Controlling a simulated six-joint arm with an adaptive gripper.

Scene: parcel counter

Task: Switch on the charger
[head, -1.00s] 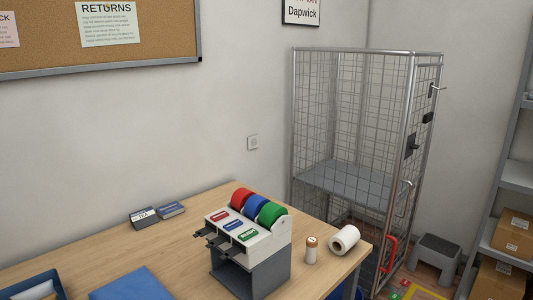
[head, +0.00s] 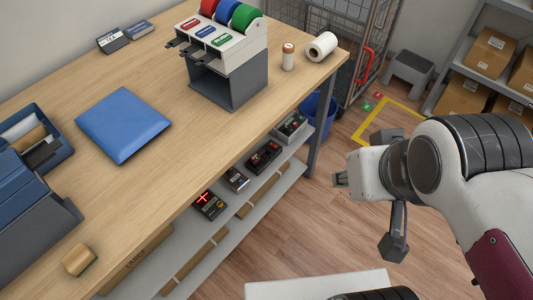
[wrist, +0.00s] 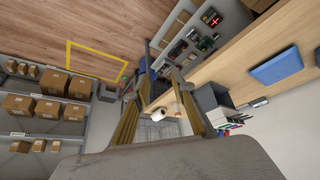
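Several small devices stand on the shelf under the counter. A dark one with a lit red cross (head: 208,204) is nearest; it also shows in the wrist view (wrist: 212,18). Beyond it are a small grey device (head: 235,179), a black device with red marks (head: 263,157) and a grey-topped device (head: 290,127). I cannot tell which is the charger, and no switch can be made out. My gripper (head: 341,180) is in the air right of the shelf, apart from all devices. In the wrist view its two fingers (wrist: 161,80) stand apart with nothing between them.
The wooden counter (head: 150,185) overhangs the shelf (head: 257,205). A table leg (head: 320,140) and a blue bin (head: 313,108) stand at the shelf's far end. The floor (head: 300,215) between shelf and arm is clear.

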